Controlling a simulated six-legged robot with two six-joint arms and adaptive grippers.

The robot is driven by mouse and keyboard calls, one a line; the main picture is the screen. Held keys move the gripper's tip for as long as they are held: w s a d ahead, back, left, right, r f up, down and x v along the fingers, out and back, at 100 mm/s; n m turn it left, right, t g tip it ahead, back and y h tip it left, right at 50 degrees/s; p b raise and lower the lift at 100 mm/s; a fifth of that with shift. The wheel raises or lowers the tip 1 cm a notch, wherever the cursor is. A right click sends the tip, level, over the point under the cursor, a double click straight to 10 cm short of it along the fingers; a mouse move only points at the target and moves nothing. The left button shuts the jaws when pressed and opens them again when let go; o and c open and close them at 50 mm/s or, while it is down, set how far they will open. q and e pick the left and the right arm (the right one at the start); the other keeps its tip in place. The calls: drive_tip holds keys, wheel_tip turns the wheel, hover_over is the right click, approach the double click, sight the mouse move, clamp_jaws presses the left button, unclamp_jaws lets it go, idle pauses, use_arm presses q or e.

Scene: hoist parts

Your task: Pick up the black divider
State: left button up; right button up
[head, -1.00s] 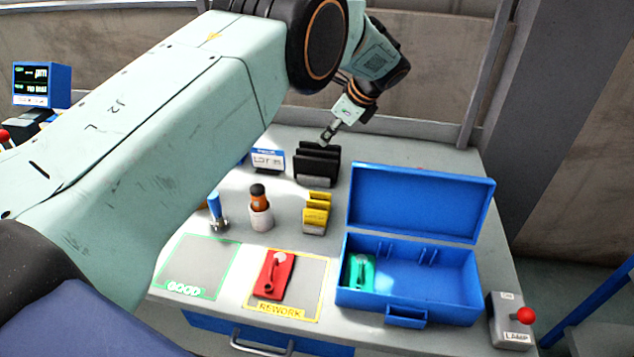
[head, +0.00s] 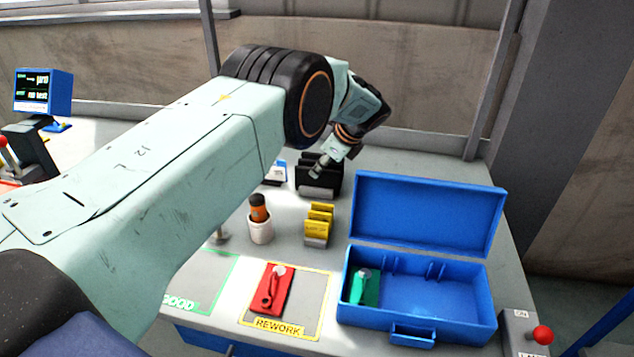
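Several black dividers (head: 331,181) stand upright in a holder at the back of the bench, with a grey label on the front. My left arm reaches in from the left across the view. Its gripper (head: 317,170) points down at the dividers and overlaps their left and middle part in the picture. The fingertips are small and dark against the black plates, so I cannot tell whether they are open or shut or touch a divider. My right gripper is not in view.
Yellow dividers (head: 318,222) stand in front of the black ones, beside a white cup with an orange-and-black bottle (head: 259,208). An open blue case (head: 414,310) holds a green part (head: 364,289). A red part (head: 273,290) lies in the REWORK square. A red-knobbed lever (head: 542,335) is at right.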

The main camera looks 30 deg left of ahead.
use_arm(q)
drive_tip(key=shift+a+f, duration=0.1)
drive_tip(key=shift+f, duration=0.05)
drive_tip(key=shift+d+r, duration=0.25)
drive_tip(key=shift+c, duration=0.5)
drive_tip(key=shift+a+f, duration=0.15)
drive_tip(key=c, duration=0.3)
drive_tip(key=shift+c, duration=0.3)
clamp_jaws()
wheel_tip(320, 180, up, 10)
drive_tip(key=shift+p, duration=0.45)
drive_tip(key=shift+f, duration=0.15)
